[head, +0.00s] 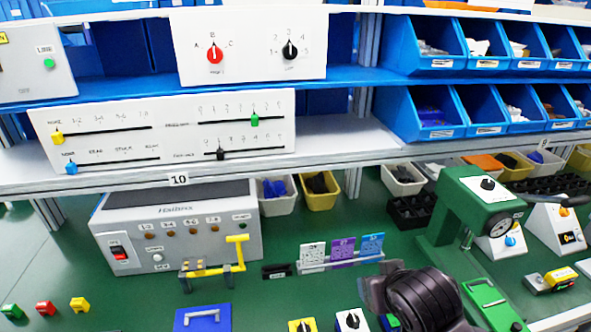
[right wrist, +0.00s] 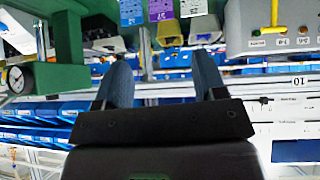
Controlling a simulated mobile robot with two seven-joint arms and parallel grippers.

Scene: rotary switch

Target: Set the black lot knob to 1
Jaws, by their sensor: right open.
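The black lot knob (head: 290,49) is on the right half of a white upright panel (head: 250,66) on the upper shelf in the head view. Its white pointer mark faces about straight up, toward the middle of its number scale; the small digits are hard to read. My right gripper (head: 374,290) is low in the head view, below and right of the panel, well apart from the knob. In the right wrist view the gripper (right wrist: 163,68) shows two spread fingers with nothing between them. The knob cannot be made out in that view. My left gripper is out of view.
A red knob (head: 215,54) sits left of the black one. A slider panel (head: 165,130) stands on the shelf below. Blue bins (head: 437,58) fill the right shelves. A green press (head: 470,225) stands right of my right arm. Several small items lie on the green bench.

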